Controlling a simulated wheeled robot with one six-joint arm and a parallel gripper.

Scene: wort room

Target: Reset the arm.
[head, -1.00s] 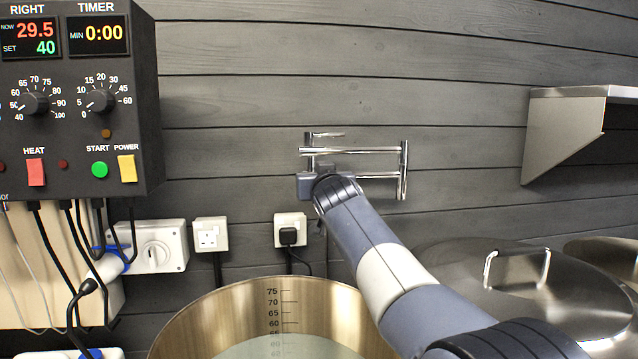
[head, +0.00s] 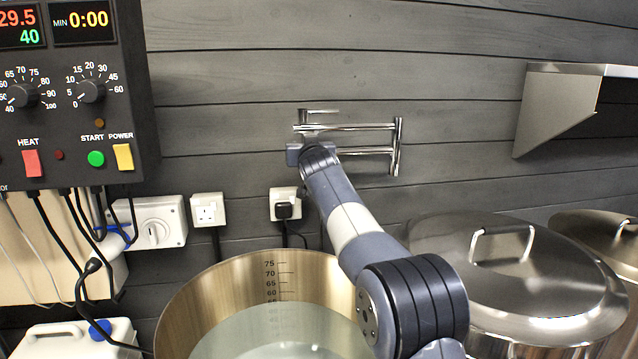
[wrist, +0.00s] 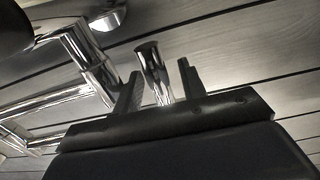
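My gripper (wrist: 159,70) shows in the wrist view with its two dark fingers apart. The end of a chrome tube stands between them, with a visible gap at least on the right finger's side. The tube appears to belong to the chrome folding wall tap (head: 350,128), whose jointed arms also fill the left of the wrist view (wrist: 75,50). In the head view my arm reaches up to the left part of this tap. My gripper's fingers are hidden there behind my own wrist.
A big open steel pot (head: 200,310) with pale liquid stands below my arm. A lidded pot (head: 540,270) stands at right, under a steel wall shelf (head: 560,105). A control box (head: 75,130) hangs at left, with cables below. Two wall sockets (head: 208,209) sit behind the pot.

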